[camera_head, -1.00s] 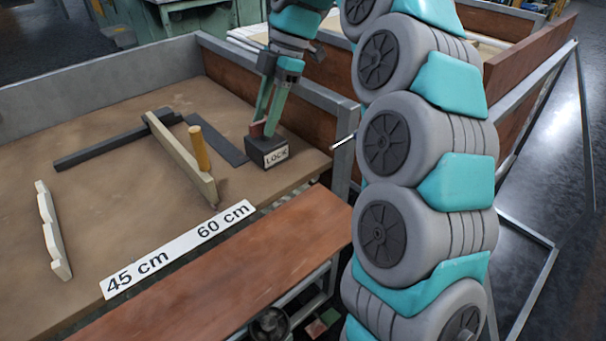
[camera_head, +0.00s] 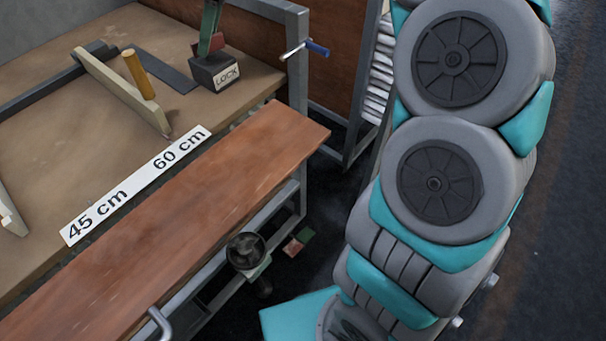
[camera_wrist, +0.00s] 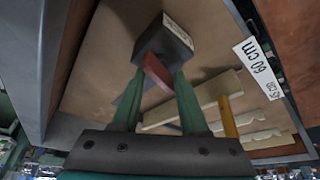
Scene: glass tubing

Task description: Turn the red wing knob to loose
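The red wing knob (camera_wrist: 157,74) sits on a dark block with a white LOCK label (camera_head: 227,76), at the right back of the bench. In the head view only a bit of the knob shows below my gripper (camera_head: 207,38). In the wrist view, my gripper's two green fingers (camera_wrist: 159,80) stand apart, one on each side of the knob. The knob lies slantwise between the fingertips, its ends close to them. I cannot tell whether either finger touches it. The upper part of the gripper is out of the head view.
A wooden bar (camera_head: 115,88) with an upright yellow peg (camera_head: 139,74) lies left of the block, beside a dark flat strip (camera_head: 165,72). A 45 cm to 60 cm scale strip (camera_head: 137,183) runs along the bench front. A metal frame post (camera_head: 297,70) stands right of the block.

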